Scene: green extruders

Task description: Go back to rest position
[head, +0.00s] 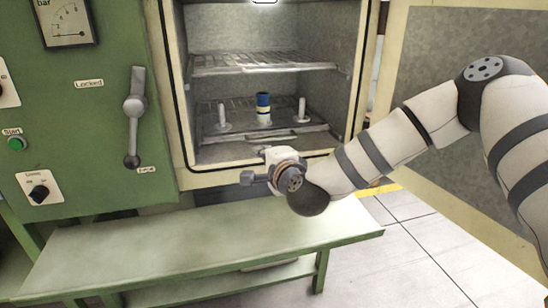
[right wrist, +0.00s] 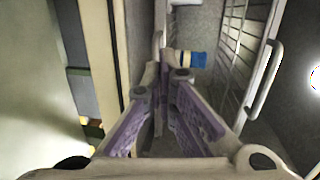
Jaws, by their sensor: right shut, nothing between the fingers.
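My right gripper (head: 279,156) is at the lower front edge of the open chamber (head: 215,155), its arm reaching in from the right. In the right wrist view its fingers (right wrist: 160,78) are closed together with nothing between them. A blue cylinder with a pale band (head: 263,108) stands upright on the lower rack inside, beyond the gripper. It also shows past the fingertips in the right wrist view (right wrist: 188,58); whether they touch it is hard to tell there. My left gripper is not in view.
Two pale posts (head: 222,115) (head: 301,109) flank the cylinder. An upper wire shelf (head: 262,65) hangs above. A green bench (head: 190,245) stands below the opening. The green panel has a lever (head: 133,115). An open door (head: 440,60) is at right, behind my arm.

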